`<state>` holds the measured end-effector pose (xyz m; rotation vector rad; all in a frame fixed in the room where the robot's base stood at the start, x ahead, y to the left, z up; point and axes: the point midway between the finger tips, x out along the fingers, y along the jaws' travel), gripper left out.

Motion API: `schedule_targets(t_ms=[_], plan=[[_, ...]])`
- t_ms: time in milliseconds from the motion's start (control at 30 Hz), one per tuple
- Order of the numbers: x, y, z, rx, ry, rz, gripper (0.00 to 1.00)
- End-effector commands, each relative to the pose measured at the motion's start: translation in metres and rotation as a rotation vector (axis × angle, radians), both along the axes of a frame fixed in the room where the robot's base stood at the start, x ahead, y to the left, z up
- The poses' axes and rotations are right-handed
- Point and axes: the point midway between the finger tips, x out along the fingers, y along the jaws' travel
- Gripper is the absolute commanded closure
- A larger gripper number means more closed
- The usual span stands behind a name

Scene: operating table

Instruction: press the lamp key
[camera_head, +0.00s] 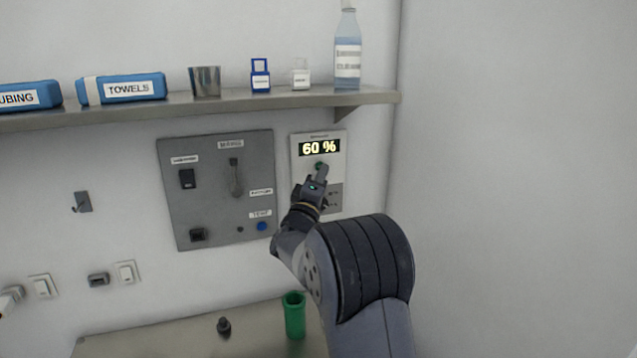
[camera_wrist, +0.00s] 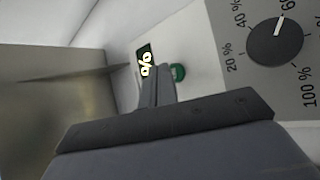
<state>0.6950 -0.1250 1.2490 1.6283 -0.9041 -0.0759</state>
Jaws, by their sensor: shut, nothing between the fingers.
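A light wall panel (camera_head: 298,170) carries a display (camera_head: 319,148) reading 60 % and a green round button (camera_head: 319,164) below it. The label above the display is too small to read, so I cannot confirm this is the lamp key. In the wrist view the green button (camera_wrist: 178,72) shows close beside the fingers. My gripper (camera_head: 321,172) is shut and empty, its tip at the button and partly covering it. I cannot tell whether it touches. It also shows in the wrist view (camera_wrist: 157,88). A dial (camera_wrist: 276,42) with percent marks lies right of the button there.
A grey panel (camera_head: 208,222) with switches, a lever and a blue button (camera_head: 262,226) is just left. A metal shelf (camera_head: 225,105) above holds a bottle (camera_head: 347,60), a cup and blue packs. A green cylinder (camera_head: 294,318) stands on the surface below. The right wall is bare.

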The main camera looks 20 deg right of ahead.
Motion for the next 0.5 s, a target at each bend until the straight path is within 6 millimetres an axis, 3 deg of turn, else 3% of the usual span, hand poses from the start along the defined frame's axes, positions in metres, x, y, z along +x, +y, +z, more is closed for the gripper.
schedule_targets(t_ms=[500], plan=[[0.0088, -0.0001, 0.0001, 0.000, 0.000, 0.000, 1.00]])
